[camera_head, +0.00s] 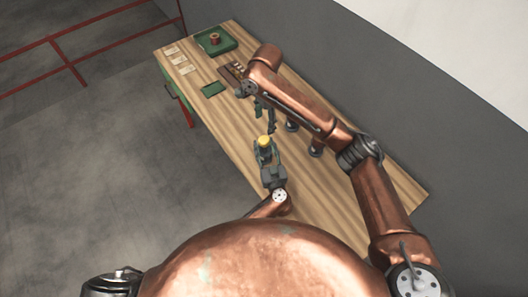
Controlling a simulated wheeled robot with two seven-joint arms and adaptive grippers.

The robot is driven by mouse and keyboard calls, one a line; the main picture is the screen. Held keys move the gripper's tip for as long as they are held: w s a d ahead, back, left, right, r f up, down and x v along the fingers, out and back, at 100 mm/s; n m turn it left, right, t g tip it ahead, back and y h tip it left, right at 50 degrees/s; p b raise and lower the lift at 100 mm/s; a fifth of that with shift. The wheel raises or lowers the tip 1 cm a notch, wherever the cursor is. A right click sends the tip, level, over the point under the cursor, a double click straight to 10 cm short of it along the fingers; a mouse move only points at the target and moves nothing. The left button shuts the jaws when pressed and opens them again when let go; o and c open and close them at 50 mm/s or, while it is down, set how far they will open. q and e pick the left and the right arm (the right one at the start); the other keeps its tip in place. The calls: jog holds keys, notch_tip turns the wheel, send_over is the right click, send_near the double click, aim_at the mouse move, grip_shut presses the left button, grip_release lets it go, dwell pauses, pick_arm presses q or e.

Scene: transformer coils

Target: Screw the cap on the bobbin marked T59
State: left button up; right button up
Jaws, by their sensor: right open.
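My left gripper (266,149) is over the near part of the table and looks shut on a small yellow-topped piece (264,141). I cannot tell whether this is the cap or a bobbin with its cap. My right gripper (264,115) is open, just beyond the yellow piece and apart from it; its fingers are partly hidden by its arm. A reddish-brown bobbin (215,38) stands in a green tray (229,47) at the far end. Dark spool-like pieces (316,150) (292,126) stand right of the grippers. No T59 mark is legible.
The wooden table (330,203) runs along a grey wall. Pale cards (179,59) lie at its far left edge. A green pad (212,89) and a brown rack (230,73) with small pieces lie mid-table. My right arm crosses over the table's right side.

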pick_arm(q)
jog(key=shift+s, duration=0.1)
jog(key=v, duration=1.2)
